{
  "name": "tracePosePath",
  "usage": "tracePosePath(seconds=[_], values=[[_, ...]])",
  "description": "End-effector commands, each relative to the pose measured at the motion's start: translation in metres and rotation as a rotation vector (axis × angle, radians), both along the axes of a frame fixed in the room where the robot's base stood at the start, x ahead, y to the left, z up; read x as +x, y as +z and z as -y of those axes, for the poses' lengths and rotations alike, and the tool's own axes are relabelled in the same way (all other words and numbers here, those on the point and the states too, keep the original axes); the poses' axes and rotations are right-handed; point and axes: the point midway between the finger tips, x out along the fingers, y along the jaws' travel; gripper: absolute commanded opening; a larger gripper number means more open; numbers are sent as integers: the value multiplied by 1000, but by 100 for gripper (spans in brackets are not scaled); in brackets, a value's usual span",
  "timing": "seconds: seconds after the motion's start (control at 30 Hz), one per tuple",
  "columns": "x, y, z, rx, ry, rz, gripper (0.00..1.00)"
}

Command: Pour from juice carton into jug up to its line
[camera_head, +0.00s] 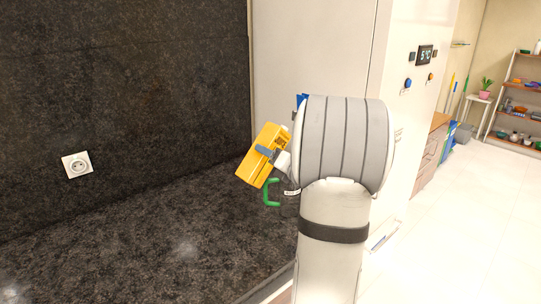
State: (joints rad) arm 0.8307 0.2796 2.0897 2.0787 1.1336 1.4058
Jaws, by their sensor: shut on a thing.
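A yellow juice carton (258,166) is held tilted above the dark counter, its top leaning to the upper right. My gripper (268,153) is shut on the carton, with a grey finger across its side. The jug (291,198) stands just below and to the right of the carton. Its green handle (268,192) shows, but my arm hides most of its body. Its line and the level inside cannot be seen. Whether liquid is flowing from the carton is also hidden.
The dark stone counter (150,245) is clear to the left. A wall socket (77,165) is on the dark back wall. A tall white cabinet (310,50) stands behind my arm. A small blue thing (301,99) shows above the carton, partly hidden.

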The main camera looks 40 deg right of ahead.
Motion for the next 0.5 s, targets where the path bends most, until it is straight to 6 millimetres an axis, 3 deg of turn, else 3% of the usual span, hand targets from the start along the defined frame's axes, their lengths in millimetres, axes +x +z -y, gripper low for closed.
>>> tracePosePath(seconds=[0.5], values=[[0,-4,-5,118,1,-7,0]])
